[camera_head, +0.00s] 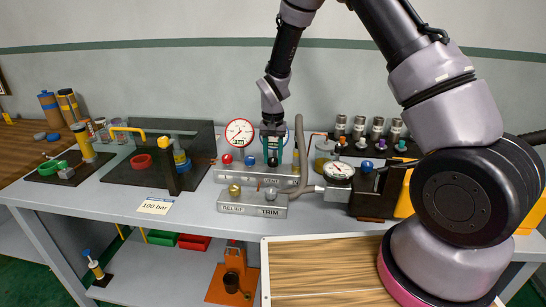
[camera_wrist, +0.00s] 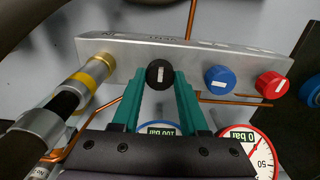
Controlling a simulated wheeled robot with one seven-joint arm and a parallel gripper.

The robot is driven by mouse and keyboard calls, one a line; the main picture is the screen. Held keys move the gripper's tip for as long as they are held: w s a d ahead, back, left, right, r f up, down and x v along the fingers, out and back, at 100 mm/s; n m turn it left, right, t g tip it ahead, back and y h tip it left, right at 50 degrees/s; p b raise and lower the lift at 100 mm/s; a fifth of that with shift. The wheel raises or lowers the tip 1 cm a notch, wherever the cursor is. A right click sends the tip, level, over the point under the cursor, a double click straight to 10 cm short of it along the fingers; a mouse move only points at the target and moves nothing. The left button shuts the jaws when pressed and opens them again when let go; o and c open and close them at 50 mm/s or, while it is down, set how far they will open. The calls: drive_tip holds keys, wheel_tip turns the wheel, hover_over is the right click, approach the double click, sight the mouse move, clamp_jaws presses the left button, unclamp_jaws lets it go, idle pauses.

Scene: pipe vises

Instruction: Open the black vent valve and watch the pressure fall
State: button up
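The black valve knob (camera_wrist: 159,74) sits on the grey manifold block, its white mark nearly upright in the wrist view. My gripper (camera_wrist: 160,72) has its teal fingertips on either side of the knob, with no clear gap showing. In the head view my gripper (camera_head: 272,158) points down at the manifold (camera_head: 240,174). A red-rimmed gauge (camera_wrist: 250,148) is labelled 0 bar. A blue-rimmed gauge (camera_wrist: 160,129) is labelled 100 bar and is mostly hidden by my gripper, so its needle cannot be read. The red-rimmed gauge (camera_head: 239,132) also shows in the head view.
A blue knob (camera_wrist: 218,79) and a red knob (camera_wrist: 271,84) sit beside the black one. A grey hose (camera_head: 299,150) rises close to my gripper. A RELIEF/TRIM block (camera_head: 253,201) stands in front. A "100 bar" card (camera_head: 155,206) lies on the bench, left of it.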

clamp_jaws()
drive_tip(key=shift+n, duration=0.3)
drive_tip(key=n, duration=0.2)
drive_tip(key=shift+n, duration=0.4)
drive_tip(key=n, duration=0.4)
drive_tip(key=shift+n, duration=0.3)
drive_tip(key=n, duration=0.3)
drive_tip(key=shift+n, duration=2.2)
